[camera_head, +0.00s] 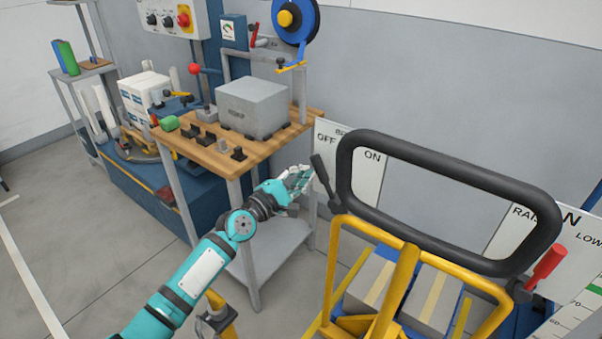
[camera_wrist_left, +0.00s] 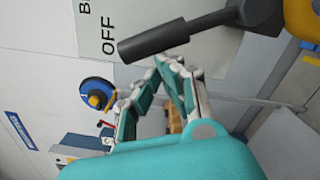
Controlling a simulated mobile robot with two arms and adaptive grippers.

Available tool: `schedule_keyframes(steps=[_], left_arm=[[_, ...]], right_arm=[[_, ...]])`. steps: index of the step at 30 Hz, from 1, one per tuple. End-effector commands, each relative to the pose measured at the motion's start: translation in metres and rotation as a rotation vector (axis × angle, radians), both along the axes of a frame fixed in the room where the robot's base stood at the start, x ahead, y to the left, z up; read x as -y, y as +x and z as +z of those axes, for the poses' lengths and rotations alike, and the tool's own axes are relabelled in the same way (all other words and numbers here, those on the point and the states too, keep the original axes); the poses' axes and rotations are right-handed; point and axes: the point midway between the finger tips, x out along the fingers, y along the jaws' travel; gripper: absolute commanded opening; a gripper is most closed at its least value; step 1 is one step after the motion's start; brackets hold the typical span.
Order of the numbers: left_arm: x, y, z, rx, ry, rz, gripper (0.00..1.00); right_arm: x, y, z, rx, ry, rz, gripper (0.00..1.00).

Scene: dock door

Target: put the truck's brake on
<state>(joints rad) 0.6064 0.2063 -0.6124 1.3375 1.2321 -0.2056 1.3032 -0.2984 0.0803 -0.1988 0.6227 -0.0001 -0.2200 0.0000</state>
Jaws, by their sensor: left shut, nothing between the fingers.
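The hand truck (camera_head: 400,250) stands at the right of the head view, with a yellow frame and a thick black loop handle. Its brake lever (camera_head: 325,181) is black and sits at the left side of the handle, in front of a white board (camera_head: 362,165) marked OFF and ON. The lever leans toward the OFF side. In the left wrist view the lever (camera_wrist_left: 185,35) is large, close to my fingers. My left gripper (camera_head: 304,177) is shut and empty, just left of the lever; its fingertips meet in the left wrist view (camera_wrist_left: 166,62). I cannot tell whether they touch the lever. My right gripper is not in view.
A red-gripped lever (camera_head: 546,266) is on the truck's right side by a RAISE/LOWER board. A wooden-topped workbench (camera_head: 225,155) with a grey box (camera_head: 253,106) stands behind my left arm. Boxes (camera_head: 428,294) lie on the truck. Grey floor is free at the left.

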Motion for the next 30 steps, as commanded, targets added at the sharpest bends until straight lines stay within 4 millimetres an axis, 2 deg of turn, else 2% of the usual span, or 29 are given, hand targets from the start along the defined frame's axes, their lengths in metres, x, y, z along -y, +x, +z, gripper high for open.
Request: schedule_keyframes(steps=[5, 14, 30], left_arm=[[0.003, -0.002, 0.003, 0.016, 0.020, -0.002, 0.00], [0.009, -0.007, 0.012, 0.071, 0.097, -0.003, 0.00], [0.047, -0.034, 0.038, 0.348, 0.478, -0.003, 0.00]], right_arm=[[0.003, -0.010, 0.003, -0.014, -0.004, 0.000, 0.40], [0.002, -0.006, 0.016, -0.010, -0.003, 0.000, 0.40], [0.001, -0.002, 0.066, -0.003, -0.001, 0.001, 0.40]])
